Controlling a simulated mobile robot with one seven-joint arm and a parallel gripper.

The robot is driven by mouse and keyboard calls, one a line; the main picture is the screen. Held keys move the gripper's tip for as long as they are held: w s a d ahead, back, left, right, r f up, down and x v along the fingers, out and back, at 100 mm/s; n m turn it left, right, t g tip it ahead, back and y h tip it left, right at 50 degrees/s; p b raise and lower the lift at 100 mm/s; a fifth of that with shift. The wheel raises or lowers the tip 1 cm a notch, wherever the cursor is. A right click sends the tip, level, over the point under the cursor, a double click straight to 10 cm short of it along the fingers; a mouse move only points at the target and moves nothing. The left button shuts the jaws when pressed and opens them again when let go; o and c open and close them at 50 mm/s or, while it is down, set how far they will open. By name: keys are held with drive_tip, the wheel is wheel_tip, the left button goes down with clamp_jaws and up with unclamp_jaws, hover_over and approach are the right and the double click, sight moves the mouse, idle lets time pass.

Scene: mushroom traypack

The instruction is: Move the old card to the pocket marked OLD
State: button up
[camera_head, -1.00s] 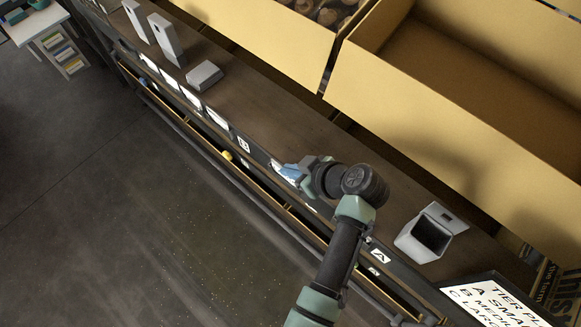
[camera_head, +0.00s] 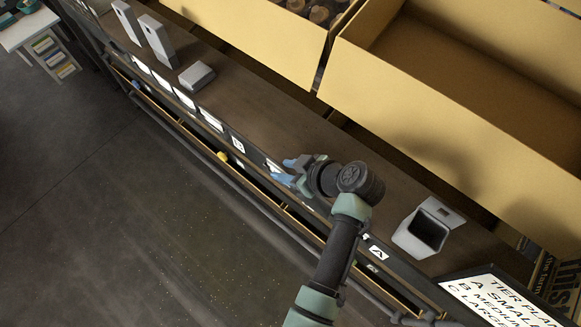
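My gripper (camera_head: 284,170) is at the shelf's front edge, left of the arm's dark wrist. Its two blue fingertips show apart, with a white card (camera_head: 273,167) on the front strip just beyond and between them. I cannot tell if the fingers touch this card or if it is the old card. A grey open-topped holder (camera_head: 418,234) stands at the right on the shelf. No OLD marking is legible in this view, so I cannot tell which pocket bears it.
The dark shelf (camera_head: 270,120) runs diagonally, with several white labels along its front strip. Large yellow boxes (camera_head: 430,110) stand behind it. Grey blocks (camera_head: 158,40) stand at the upper left. A lettered sign (camera_head: 495,303) is at the lower right. The floor in front is clear.

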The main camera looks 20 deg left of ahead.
drive_tip(key=v, duration=1.3)
drive_tip(key=w+d+r+m+t+h+p, duration=0.15)
drive_tip(key=w+r+t, duration=0.25)
drive_tip(key=r, duration=0.6)
drive_tip(key=w+d+r+m+t+h, duration=0.1)
drive_tip(key=w+r+m+t+h, duration=0.25)
drive_tip(key=r, duration=0.55)
drive_tip(key=w+d+r+m+t+p, duration=0.1)
drive_tip(key=w+r+m+t, duration=0.1)
drive_tip(key=w+r+t, duration=0.6)
drive_tip(key=s+r+m+t+h, duration=0.1)
drive_tip(key=s+r, duration=0.4)
drive_tip(key=r, duration=0.6)
drive_tip(key=s+r+m+t+h, duration=0.1)
drive_tip(key=s+r+m+t, duration=0.2)
drive_tip(key=r, duration=0.8)
drive_tip(key=s+r+m+t+h+p, duration=0.1)
drive_tip(key=s+r+m+t, duration=0.2)
drive_tip(key=s+r, duration=0.6)
wheel_tip(320, 180, up, 3)
drive_tip(key=shift+d+f+t, duration=0.15)
drive_tip(key=shift+d+t, duration=0.05)
drive_tip(key=shift+t, duration=0.75)
drive_tip(key=shift+a, duration=0.1)
